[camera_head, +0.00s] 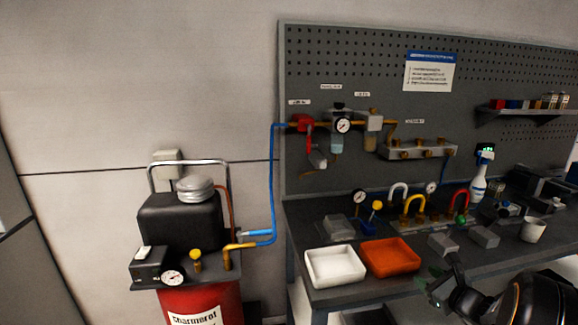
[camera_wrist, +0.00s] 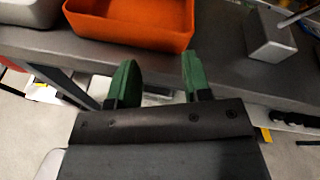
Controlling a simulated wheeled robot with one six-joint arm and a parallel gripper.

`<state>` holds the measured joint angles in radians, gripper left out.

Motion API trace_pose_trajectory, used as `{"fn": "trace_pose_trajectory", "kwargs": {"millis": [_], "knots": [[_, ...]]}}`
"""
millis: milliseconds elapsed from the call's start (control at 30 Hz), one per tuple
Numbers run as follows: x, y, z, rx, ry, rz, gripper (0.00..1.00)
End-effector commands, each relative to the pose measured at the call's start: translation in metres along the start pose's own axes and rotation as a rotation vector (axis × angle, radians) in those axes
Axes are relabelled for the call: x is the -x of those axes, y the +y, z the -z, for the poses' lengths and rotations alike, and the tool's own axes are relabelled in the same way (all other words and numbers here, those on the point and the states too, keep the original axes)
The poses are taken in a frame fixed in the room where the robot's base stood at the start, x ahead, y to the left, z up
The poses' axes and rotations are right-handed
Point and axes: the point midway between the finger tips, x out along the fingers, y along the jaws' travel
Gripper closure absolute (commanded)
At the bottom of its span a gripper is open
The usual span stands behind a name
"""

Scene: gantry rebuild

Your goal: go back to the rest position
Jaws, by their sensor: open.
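My gripper (camera_wrist: 158,82) is open in the wrist view, with its two green fingers apart and nothing between them. It is in front of the workbench's front edge, facing the orange tray (camera_wrist: 150,30). In the head view my gripper (camera_head: 432,285) is small and dark at the lower right, in front of the bench (camera_head: 400,284). My black arm (camera_head: 530,300) reaches in from the lower right corner. The exact gap between the fingers and the bench edge is hard to judge.
A white tray (camera_head: 335,268) and the orange tray (camera_head: 391,257) stand at the bench front. Grey blocks (camera_head: 484,237) and a white cup (camera_head: 533,230) stand near my arm. A red compressor (camera_head: 200,303) stands left of the bench. Floor shows below the bench edge.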

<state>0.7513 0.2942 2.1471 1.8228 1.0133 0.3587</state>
Motion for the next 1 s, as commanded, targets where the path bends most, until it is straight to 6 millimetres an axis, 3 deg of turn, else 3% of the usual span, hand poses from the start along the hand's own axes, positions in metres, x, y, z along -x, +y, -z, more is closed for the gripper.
{"fn": "trace_pose_trajectory", "kwargs": {"millis": [167,267,400,500,700,800,1000], "knots": [[0.007,0.055,-0.008,0.267,0.074,-0.247,0.55],[0.019,0.099,-0.017,0.511,0.111,-0.457,0.55],[0.053,0.156,-0.029,0.943,0.138,-0.794,0.55],[0.081,0.182,-0.038,1.268,0.14,-1.014,0.55],[0.129,0.2,-0.067,1.883,0.129,-1.326,0.55],[0.142,0.204,-0.087,2.104,0.123,-1.375,0.55],[0.148,0.219,-0.124,2.29,0.055,-1.314,0.53]]}}
